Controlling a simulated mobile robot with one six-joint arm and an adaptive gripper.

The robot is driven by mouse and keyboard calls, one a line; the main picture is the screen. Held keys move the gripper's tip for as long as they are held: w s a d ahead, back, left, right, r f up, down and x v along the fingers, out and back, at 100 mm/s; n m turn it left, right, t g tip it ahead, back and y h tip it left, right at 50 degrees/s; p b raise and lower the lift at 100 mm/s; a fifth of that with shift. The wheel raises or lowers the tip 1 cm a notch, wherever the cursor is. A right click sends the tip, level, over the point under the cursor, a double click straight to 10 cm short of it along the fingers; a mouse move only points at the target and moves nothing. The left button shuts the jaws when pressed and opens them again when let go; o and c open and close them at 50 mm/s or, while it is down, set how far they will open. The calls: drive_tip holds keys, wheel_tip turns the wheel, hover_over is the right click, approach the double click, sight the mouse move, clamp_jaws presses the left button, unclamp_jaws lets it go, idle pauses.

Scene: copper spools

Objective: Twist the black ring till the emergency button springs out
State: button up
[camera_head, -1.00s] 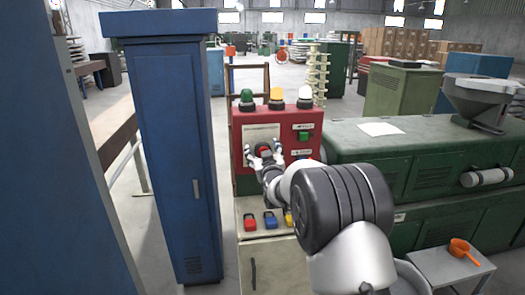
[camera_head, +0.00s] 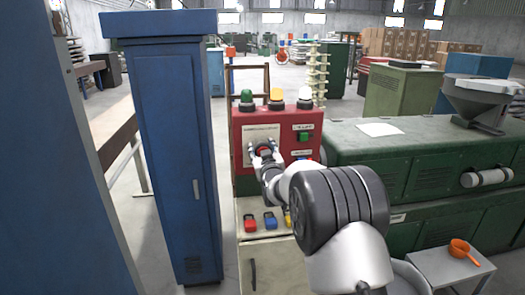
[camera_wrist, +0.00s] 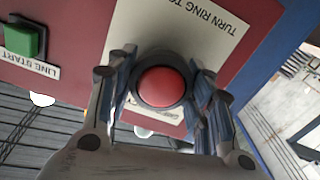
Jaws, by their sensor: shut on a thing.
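The emergency button has a round red cap (camera_wrist: 161,87) with a black ring (camera_wrist: 137,73) around it, in the middle of the wrist view. It sits on a pale label plate on the red control box (camera_head: 237,135). My gripper (camera_head: 264,150) is at the button in the head view. In the wrist view its two fingers (camera_wrist: 163,90) stand on either side of the black ring, shut on it. The fingers and my wrist hide part of the button in the head view. How far the cap stands out is hard to tell.
Green, amber and white lamps (camera_head: 276,98) top the box. A green button (camera_head: 304,136) is to the right of the gripper. Several padlock-like coloured items (camera_head: 269,220) are below. A blue cabinet (camera_head: 170,150) stands left, a green machine (camera_head: 430,140) right.

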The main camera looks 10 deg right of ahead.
drive_tip(key=shift+c, duration=0.8)
drive_tip(key=shift+b, duration=0.4)
drive_tip(key=shift+f+m+b, duration=0.15)
drive_tip(key=shift+m+b, duration=0.85)
drive_tip(key=shift+m, duration=0.1)
drive_tip(key=m+b, duration=0.2)
drive_tip(key=m, duration=0.1)
drive_tip(key=shift+d+b, duration=0.1)
drive_tip(key=shift+b, duration=0.25)
drive_tip(key=shift+m+b, duration=0.8)
drive_tip(key=shift+m, duration=0.7)
drive_tip(key=o, duration=1.1)
